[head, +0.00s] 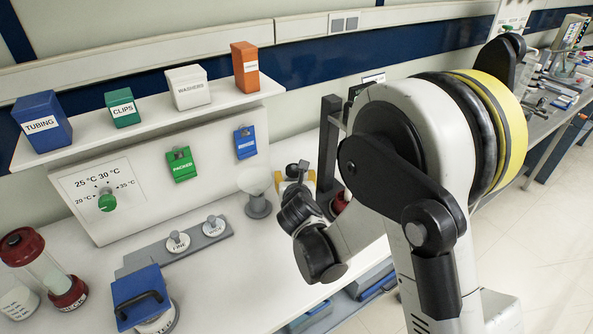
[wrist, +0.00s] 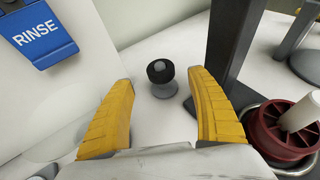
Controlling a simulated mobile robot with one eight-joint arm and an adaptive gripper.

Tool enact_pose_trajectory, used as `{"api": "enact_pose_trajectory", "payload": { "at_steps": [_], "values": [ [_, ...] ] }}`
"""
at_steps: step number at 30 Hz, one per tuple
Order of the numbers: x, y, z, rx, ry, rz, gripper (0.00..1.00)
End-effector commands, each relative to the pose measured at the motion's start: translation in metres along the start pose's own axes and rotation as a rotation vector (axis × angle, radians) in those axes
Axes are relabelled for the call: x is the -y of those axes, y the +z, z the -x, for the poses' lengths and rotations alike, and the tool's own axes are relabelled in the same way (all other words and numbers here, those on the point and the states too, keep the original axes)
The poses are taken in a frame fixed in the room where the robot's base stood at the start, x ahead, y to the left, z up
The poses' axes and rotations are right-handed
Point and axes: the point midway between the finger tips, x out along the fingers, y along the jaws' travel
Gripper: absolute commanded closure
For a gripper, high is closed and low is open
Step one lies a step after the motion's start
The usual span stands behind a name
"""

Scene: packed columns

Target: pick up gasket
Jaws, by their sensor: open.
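A black ring, which looks like the gasket (wrist: 159,73), sits on top of a small grey stand (wrist: 164,90) in the wrist view. A lighter grey post tip shows through its middle. My gripper (wrist: 162,85) is open, with its two yellow fingers apart and nothing between them. The ring lies beyond the fingertips, roughly centred between them. In the head view my gripper (head: 286,188) is over the bench beside the dark upright, partly hidden by my own wrist. I cannot tell the gasket clearly there.
A dark upright column (wrist: 236,45) stands close to the right finger. A red spool (wrist: 282,130) is at lower right. A blue RINSE tag (wrist: 37,32) hangs on the panel at left. A clear funnel on a grey stand (head: 257,205) is left of my gripper.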

Motion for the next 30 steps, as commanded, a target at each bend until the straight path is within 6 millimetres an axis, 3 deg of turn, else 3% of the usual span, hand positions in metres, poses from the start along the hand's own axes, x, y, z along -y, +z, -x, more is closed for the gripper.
{"api": "enact_pose_trajectory", "payload": {
  "at_steps": [3, 15, 24, 25, 29, 30],
  "values": [
    [0.000, -0.002, -0.022, -0.001, -0.001, -0.002, 0.33],
    [0.000, -0.002, -0.076, -0.001, -0.001, -0.004, 0.33],
    [0.000, 0.001, -0.083, -0.001, 0.000, -0.004, 0.33],
    [0.000, 0.001, -0.083, -0.001, 0.000, -0.004, 0.34],
    [0.000, 0.001, -0.083, -0.001, 0.000, -0.004, 0.74],
    [0.000, 0.001, -0.083, -0.001, 0.000, -0.004, 0.80]
  ]
}}
